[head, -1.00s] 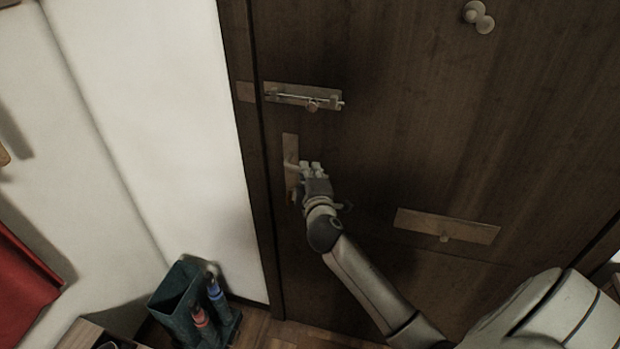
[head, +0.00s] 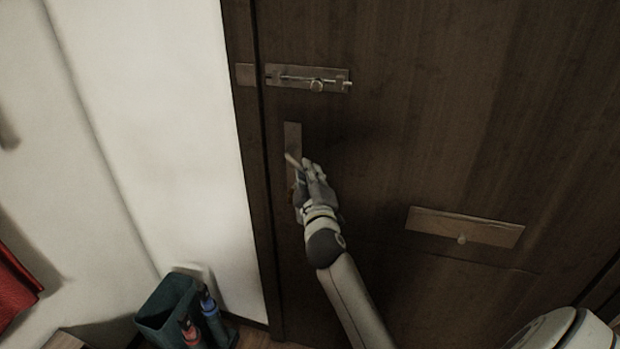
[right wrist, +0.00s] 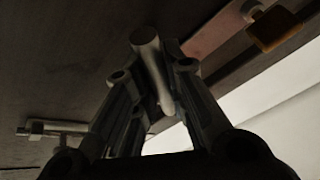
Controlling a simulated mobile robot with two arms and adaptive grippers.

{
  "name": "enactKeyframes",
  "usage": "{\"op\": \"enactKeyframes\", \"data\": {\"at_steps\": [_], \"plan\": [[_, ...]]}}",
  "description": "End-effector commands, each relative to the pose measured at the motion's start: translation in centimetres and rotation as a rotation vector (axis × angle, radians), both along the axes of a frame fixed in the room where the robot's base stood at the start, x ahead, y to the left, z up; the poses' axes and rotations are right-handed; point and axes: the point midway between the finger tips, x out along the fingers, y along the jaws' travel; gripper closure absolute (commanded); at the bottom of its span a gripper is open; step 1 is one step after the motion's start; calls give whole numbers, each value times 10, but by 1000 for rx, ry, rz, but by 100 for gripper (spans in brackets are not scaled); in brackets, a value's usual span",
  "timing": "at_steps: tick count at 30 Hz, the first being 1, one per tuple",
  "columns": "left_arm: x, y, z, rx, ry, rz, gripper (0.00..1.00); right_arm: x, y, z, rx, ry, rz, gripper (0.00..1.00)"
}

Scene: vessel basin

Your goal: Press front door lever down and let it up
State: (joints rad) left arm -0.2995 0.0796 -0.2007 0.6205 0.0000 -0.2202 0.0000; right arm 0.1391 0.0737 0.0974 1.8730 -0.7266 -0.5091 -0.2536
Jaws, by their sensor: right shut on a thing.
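The front door lever (head: 291,159) sits on a narrow metal plate (head: 293,136) near the left edge of the dark wooden door. It slants down to the right, and its far end is hidden by my right gripper (head: 307,168). In the right wrist view the pale rod of the lever (right wrist: 149,58) runs between the two fingers of the right gripper (right wrist: 155,85), which is shut on it. My left gripper is not in view.
A sliding bolt (head: 310,78) is above the lever, and a letter plate (head: 466,227) is to the right. A dark green stand (head: 168,308) with umbrellas stands on the floor at lower left, beside the white wall (head: 165,130). A brown fob (right wrist: 275,30) shows in the right wrist view.

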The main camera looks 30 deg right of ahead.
Motion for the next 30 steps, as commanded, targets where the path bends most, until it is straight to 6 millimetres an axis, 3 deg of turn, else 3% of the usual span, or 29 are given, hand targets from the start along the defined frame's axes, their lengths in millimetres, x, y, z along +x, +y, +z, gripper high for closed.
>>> {"op": "enactKeyframes", "data": {"at_steps": [11, 12, 17, 30], "plan": [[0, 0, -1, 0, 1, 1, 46, 0, 0, -2, 6, 1, 0, 100], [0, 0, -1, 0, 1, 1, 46, 0, 0, -2, 6, 1, 0, 83], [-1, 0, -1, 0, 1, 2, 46, 0, 0, -3, 7, 2, 0, 65], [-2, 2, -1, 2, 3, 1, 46, -9, 5, -5, 6, 4, 1, 65]]}}
